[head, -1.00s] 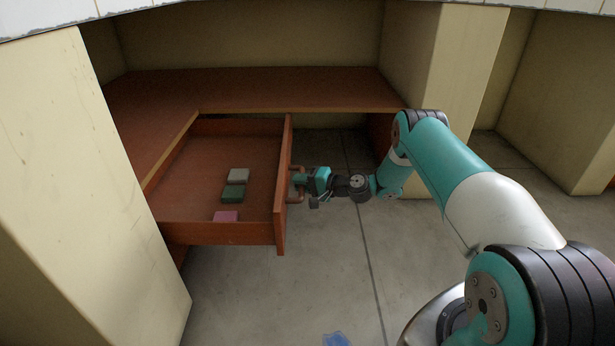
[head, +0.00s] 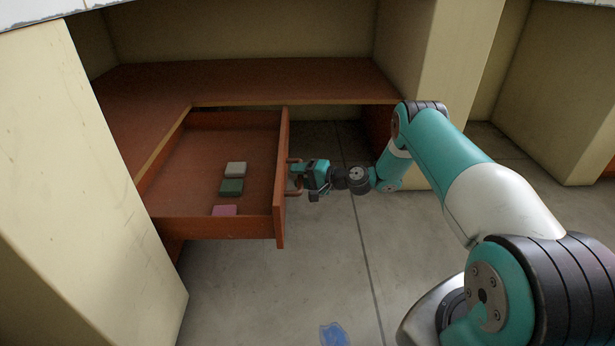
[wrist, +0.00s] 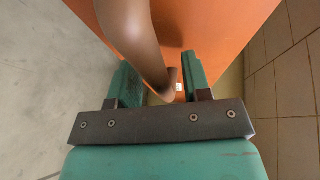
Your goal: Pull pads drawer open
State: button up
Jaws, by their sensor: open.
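The pads drawer (head: 255,228) is pulled well out from under the brown desk, its inside in plain view. Three pads lie in it: a white one (head: 236,169), a green one (head: 232,187) and a pink one (head: 225,210). A copper-brown handle (head: 291,178) stands on the outer side of its front panel. My gripper (head: 298,176) is at the handle. In the wrist view the curved handle (wrist: 141,45) reaches down between the two green fingers, which are open and apart, with the orange-brown front panel (wrist: 210,25) beyond. Contact with the handle cannot be told.
The brown desk top (head: 250,85) spans the alcove behind the drawer. Cream pillars stand at the left (head: 60,150) and right (head: 455,90). Bare grey floor (head: 320,270) lies below and right of the drawer, with a small blue patch (head: 334,334) on it.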

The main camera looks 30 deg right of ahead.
jog(key=p+v, duration=0.7)
jog(key=v, duration=1)
jog(key=shift+s, duration=0.1)
